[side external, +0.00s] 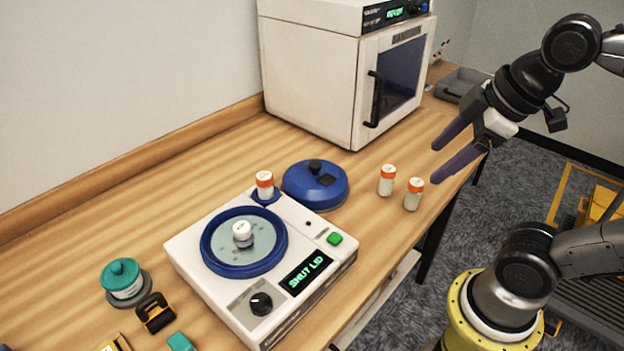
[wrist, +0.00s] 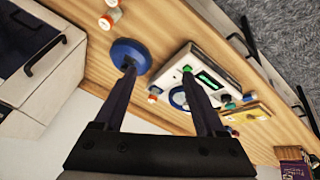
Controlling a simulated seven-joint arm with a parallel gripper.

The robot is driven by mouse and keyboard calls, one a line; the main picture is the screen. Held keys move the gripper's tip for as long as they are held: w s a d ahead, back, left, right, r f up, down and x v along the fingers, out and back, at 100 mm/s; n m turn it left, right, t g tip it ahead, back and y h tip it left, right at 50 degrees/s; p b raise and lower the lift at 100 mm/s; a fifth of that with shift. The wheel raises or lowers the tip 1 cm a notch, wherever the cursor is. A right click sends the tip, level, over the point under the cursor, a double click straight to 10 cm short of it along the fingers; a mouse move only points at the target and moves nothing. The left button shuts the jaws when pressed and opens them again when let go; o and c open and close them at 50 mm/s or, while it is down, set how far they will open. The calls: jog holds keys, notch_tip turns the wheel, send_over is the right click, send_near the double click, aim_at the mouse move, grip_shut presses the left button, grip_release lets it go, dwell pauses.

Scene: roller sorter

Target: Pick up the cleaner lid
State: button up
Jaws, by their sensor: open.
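The cleaner lid is a round blue lid (side external: 316,187) with a dark knob on top. It lies on the wooden table behind and to the right of the white cleaner (side external: 250,308), whose screen reads "SHUT LID". In the wrist view the lid (wrist: 130,52) is partly covered by one finger, and the cleaner (wrist: 228,72) lies beyond the other. My gripper (side external: 437,164) is open and empty, raised at the table's right edge, apart from the lid.
Two orange-capped bottles (side external: 387,180) (side external: 413,194) stand between the lid and the table edge. Another orange-capped bottle (side external: 265,184) stands at the cleaner's back corner. A white oven (side external: 310,75) stands behind. A teal-lidded jar (side external: 124,279) is at left.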

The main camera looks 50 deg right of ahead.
jog(key=w+r+n+g, duration=0.1)
jog(key=w+r+n, duration=0.55)
jog(key=w, duration=0.25)
jog(key=n+g, duration=0.4)
jog(key=n, duration=0.2)
send_over(315, 163)
jog(key=shift+m, duration=0.25)
jog(key=f, duration=1.2)
jog(key=d+f, duration=0.1)
jog(key=f, duration=0.5)
jog(key=shift+s+f, duration=0.2)
jog(key=shift+s, duration=0.1)
jog(key=shift+w+a+f, duration=0.1)
jog(key=shift+a+f, duration=0.1)
jog(key=shift+f, duration=0.8)
jog(key=shift+w+a+f, duration=0.1)
jog(key=shift+a+f, duration=0.1)
jog(key=shift+f, duration=0.75)
jog(key=shift+a+f, duration=0.2)
jog(key=shift+f, duration=0.8)
grip_shut()
